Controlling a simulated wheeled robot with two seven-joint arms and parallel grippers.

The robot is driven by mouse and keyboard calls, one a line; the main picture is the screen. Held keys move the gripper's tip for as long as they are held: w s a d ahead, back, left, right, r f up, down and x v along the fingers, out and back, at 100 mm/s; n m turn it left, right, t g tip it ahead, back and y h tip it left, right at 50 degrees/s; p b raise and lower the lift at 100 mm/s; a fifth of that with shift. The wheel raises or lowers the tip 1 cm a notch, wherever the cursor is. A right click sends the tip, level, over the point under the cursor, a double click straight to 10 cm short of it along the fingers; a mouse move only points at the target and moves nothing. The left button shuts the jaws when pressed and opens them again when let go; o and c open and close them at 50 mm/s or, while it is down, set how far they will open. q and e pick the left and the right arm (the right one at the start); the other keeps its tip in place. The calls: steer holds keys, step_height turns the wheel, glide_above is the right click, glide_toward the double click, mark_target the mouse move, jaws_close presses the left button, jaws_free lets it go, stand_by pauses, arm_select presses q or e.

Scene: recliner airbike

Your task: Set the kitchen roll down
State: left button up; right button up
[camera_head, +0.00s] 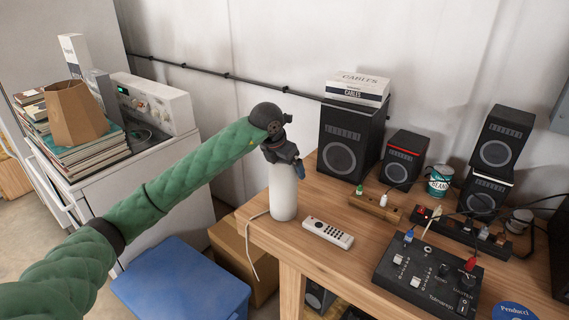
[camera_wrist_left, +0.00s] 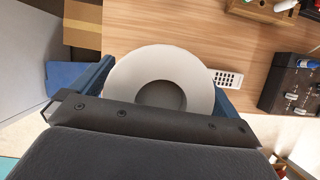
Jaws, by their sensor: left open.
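The white kitchen roll (camera_head: 284,194) stands upright at the left end of the wooden table (camera_head: 330,262), close to its edge. My left gripper (camera_head: 285,165) points down over the top of the roll. In the left wrist view the roll (camera_wrist_left: 130,75) shows end-on with its round core hole, between the two blue fingers of my gripper (camera_wrist_left: 160,88). The gripper is open, with one finger on either side of the roll. The lower parts of the fingers are partly hidden by the roll. My right gripper is not in view.
A white remote (camera_head: 328,233) lies just right of the roll, and a black mixer (camera_head: 428,275) is farther right. Several black speakers (camera_head: 348,140) stand behind. A thin cable hangs over the table edge. A blue box (camera_head: 180,285) is below on the left.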

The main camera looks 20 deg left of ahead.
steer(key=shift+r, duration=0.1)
arm_select(q)
steer(key=b+v, duration=0.4)
steer(key=v, duration=0.8)
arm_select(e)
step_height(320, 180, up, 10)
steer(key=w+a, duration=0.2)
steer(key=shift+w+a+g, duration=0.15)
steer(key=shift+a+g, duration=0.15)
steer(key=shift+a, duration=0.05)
